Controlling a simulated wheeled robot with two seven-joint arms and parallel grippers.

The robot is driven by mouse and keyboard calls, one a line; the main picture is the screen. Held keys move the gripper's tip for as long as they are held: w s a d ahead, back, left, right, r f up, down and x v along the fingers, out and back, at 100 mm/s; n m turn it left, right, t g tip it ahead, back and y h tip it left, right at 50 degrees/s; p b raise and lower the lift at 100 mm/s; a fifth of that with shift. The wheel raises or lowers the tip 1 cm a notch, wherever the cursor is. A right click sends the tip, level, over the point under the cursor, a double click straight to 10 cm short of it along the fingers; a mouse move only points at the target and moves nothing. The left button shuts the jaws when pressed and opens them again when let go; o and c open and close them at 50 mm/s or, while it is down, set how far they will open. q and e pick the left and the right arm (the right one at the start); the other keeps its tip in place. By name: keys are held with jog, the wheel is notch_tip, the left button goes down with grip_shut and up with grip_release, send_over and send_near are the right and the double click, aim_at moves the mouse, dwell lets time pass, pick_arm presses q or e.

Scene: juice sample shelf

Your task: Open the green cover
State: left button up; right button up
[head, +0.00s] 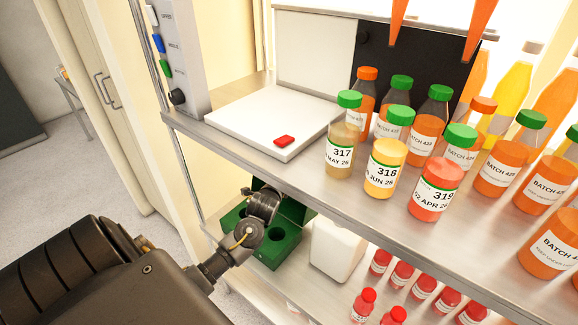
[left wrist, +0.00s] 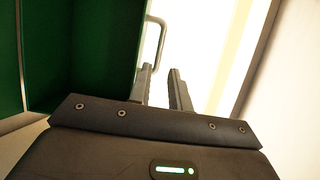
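A green box (head: 278,256) with round holes in its top sits on the lower shelf, partly hidden by my left arm. A dark green cover (head: 296,212) stands raised at its back, so the top with the holes is exposed. My arm hides part of the cover, and its exact tilt is hard to tell. In the left wrist view, dark green panels (left wrist: 85,50) fill the left side, close beside my left gripper (left wrist: 160,72). Its two fingers are apart with a narrow bright gap and nothing between them. The head view hides the fingertips. My right gripper is not in view.
Above is a metal shelf (head: 225,137) bearing a white device with a red button (head: 284,141) and several juice bottles. A white container (head: 337,248) stands right of the green box, with small red bottles (head: 401,275) farther right. A shelf post (head: 188,165) stands left.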

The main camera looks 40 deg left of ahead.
pick_arm(q)
jog(key=x, duration=0.9)
jog(key=shift+p, duration=0.35)
grip_shut()
jog(key=shift+d, duration=0.1)
